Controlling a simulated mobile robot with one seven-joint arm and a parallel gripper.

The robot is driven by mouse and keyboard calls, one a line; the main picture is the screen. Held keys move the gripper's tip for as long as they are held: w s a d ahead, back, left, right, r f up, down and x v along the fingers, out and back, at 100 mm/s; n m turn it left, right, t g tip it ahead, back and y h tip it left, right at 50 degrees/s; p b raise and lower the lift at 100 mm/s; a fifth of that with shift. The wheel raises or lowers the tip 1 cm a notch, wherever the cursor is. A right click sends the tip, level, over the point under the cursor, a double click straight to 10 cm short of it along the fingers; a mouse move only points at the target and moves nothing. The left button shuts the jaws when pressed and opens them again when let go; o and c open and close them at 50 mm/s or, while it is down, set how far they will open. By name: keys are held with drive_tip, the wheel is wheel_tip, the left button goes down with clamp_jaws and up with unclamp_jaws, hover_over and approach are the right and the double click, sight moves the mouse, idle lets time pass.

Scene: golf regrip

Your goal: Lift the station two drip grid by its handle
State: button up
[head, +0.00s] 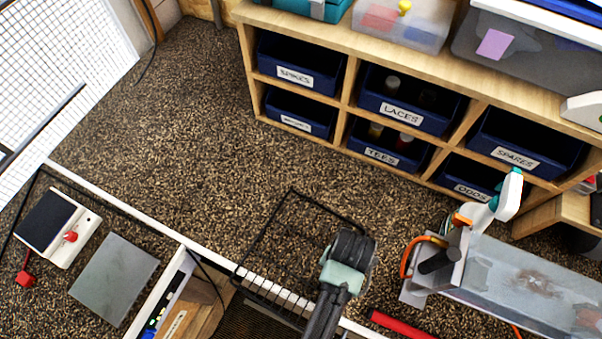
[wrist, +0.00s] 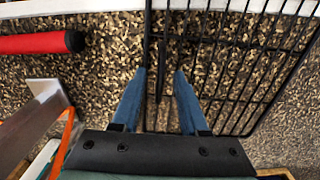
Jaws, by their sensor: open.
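The drip grid is a black wire grid (wrist: 283,80), filling the upper right of the wrist view. In the head view its thin black frame (head: 262,232) lies over the speckled floor and across a white edge, partly hidden by my gripper (head: 348,258). In the wrist view my gripper (wrist: 160,76) is open, with one blue finger on each side of a dark upright bar (wrist: 158,62) at the grid's left side, which looks like the handle. The fingers look apart from the bar. I cannot tell how deep the bar sits between them.
A red rod (wrist: 35,44) lies left of the grid. A grey metal bench (head: 520,285) with a clamp stands at the right. A wooden shelf (head: 350,32) with labelled blue bins runs along the back. A grey plate (head: 114,280) lies at the left. Open floor lies between.

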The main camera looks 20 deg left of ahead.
drive_tip(key=shift+f, duration=0.4)
clamp_jaws()
idle(1.2)
